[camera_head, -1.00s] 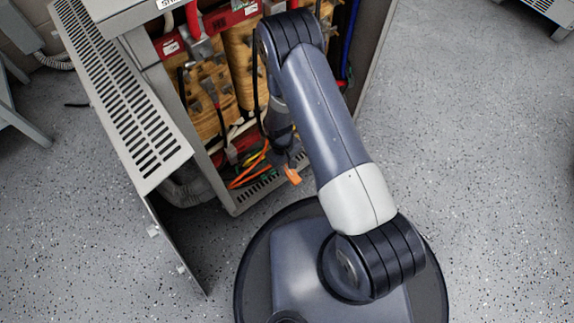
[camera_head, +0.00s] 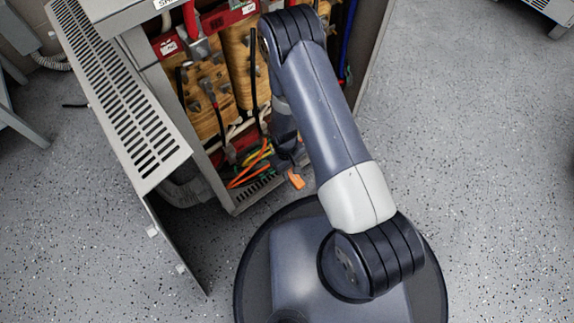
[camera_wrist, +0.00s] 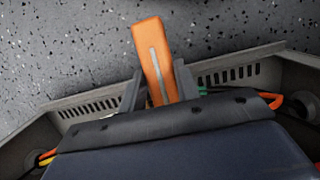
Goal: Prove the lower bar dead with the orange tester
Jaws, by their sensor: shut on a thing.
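The orange tester (camera_wrist: 150,45) stands out from between the two fingers of my gripper (camera_wrist: 158,88) in the wrist view. It has a grey strip along its face. The gripper is shut on it. In the head view the tester (camera_head: 296,181) shows as a small orange piece below the arm, at the cabinet's lower front edge. My gripper (camera_head: 294,163) is partly hidden by my arm there. The lower bar cannot be made out for certain in either view.
The open cabinet holds tan coils (camera_head: 209,98), red bars (camera_head: 228,17) and loose orange and green cables (camera_head: 247,172). A slotted panel (camera_head: 125,100) and an open door (camera_head: 175,245) stand at its left. Speckled floor (camera_head: 470,150) is clear at the right.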

